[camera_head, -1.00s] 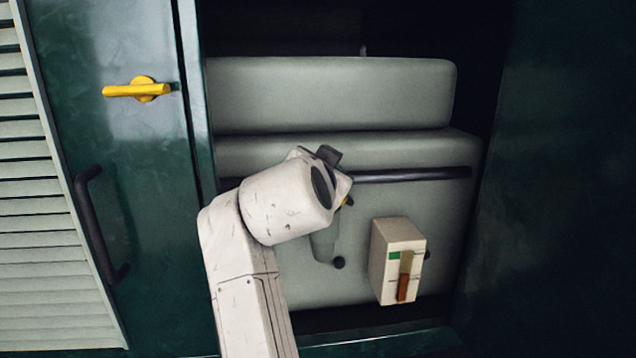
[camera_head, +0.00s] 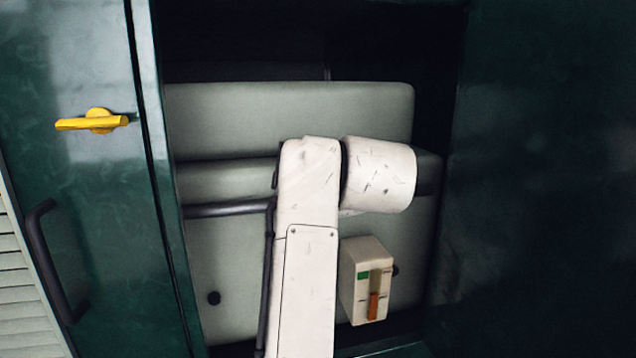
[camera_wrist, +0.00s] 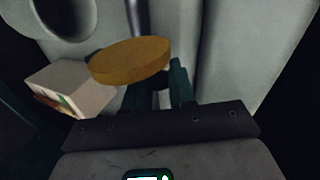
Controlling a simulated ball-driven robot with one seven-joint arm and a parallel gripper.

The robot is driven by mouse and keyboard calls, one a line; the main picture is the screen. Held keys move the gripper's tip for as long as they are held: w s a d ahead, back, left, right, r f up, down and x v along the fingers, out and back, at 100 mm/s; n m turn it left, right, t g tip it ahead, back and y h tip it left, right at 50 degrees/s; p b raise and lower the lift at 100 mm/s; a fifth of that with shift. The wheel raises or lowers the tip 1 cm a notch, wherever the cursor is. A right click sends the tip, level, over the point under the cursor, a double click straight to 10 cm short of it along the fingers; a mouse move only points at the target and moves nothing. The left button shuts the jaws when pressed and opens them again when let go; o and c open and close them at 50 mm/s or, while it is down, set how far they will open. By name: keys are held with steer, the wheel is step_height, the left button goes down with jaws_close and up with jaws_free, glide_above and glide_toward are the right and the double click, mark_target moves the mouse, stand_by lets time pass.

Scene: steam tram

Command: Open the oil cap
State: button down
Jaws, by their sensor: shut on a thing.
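In the wrist view, a flat ochre-yellow disc, which looks like the oil cap (camera_wrist: 130,60), sits tilted at my fingertips. My gripper (camera_wrist: 157,90) has dark green fingers, shut on the part under the disc, which they partly hide. I cannot tell whether the cap touches anything else. In the head view, my arm covers the middle of the pale grey casing (camera_head: 300,105), and the cap and fingers are hidden behind it.
A cream box (camera_head: 360,285) with a green mark and orange lever is fixed low on the casing, near my arm; it also shows in the wrist view (camera_wrist: 75,88). A dark rail (camera_head: 228,209) crosses the casing. The left door has a yellow handle (camera_head: 95,121) and black grab bar (camera_head: 52,265).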

steer(key=shift+w+d+f+m+g+y, duration=0.15)
steer(key=shift+d+f+m+y, duration=0.2)
steer(key=shift+d+m+y, duration=0.25)
steer(key=shift+w+d+f+m+g+y, duration=0.15)
steer(key=shift+d+f+m+y, duration=0.2)
steer(key=shift+d+m, duration=0.3)
steer(key=c, duration=1.1)
jaws_free()
steer(key=shift+o, duration=0.2)
steer(key=b+v, duration=0.2)
steer(key=v, duration=0.8)
steer(key=shift+s+d, duration=0.15)
steer(key=shift+s, duration=0.15)
steer(key=shift+r, duration=0.1)
